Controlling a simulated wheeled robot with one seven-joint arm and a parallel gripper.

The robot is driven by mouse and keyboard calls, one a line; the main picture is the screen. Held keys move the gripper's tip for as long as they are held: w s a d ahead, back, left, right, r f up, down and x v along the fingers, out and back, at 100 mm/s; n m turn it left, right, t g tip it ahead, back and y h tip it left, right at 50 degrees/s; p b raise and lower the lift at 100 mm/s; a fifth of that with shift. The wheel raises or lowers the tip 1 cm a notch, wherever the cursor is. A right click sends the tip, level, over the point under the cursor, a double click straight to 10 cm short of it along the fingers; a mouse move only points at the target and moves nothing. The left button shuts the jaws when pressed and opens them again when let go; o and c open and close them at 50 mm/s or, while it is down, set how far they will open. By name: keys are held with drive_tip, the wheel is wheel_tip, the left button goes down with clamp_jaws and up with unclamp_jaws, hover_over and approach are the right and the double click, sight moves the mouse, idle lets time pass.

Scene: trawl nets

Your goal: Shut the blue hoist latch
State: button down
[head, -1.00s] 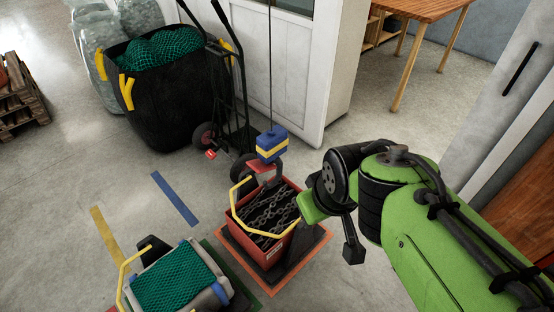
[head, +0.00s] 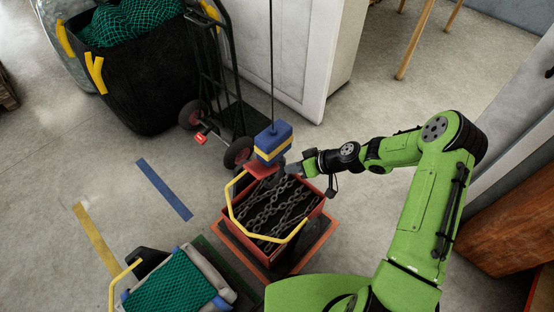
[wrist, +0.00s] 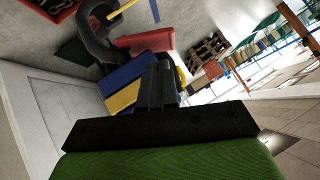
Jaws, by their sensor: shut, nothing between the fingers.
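The blue hoist block (head: 273,141) with a yellow band hangs on a dark cable above a red crate of chains. A red latch piece (head: 262,171) sticks out sideways below the block, to the left. In the wrist view the red latch (wrist: 150,41) juts out beside the dark curved hook (wrist: 96,38), under the blue and yellow block (wrist: 128,82). My gripper (head: 291,170) is just right of the hook and block. In the wrist view its dark fingers (wrist: 160,82) are together and empty, overlapping the block's edge. I cannot tell whether they touch it.
The red crate (head: 247,230) with a yellow handle (head: 237,215) stands on an orange-edged mat. A hand truck (head: 215,80) and a black net bag (head: 130,80) are behind left. A grey crate with green net (head: 170,282) is front left. A white cabinet (head: 285,60) stands behind.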

sight(262, 174)
drive_tip(key=shift+s, duration=0.1)
drive_tip(key=b+x, duration=0.1)
drive_tip(key=x, duration=0.9)
drive_tip(key=shift+a+b, duration=0.1)
drive_tip(key=shift+b, duration=0.2)
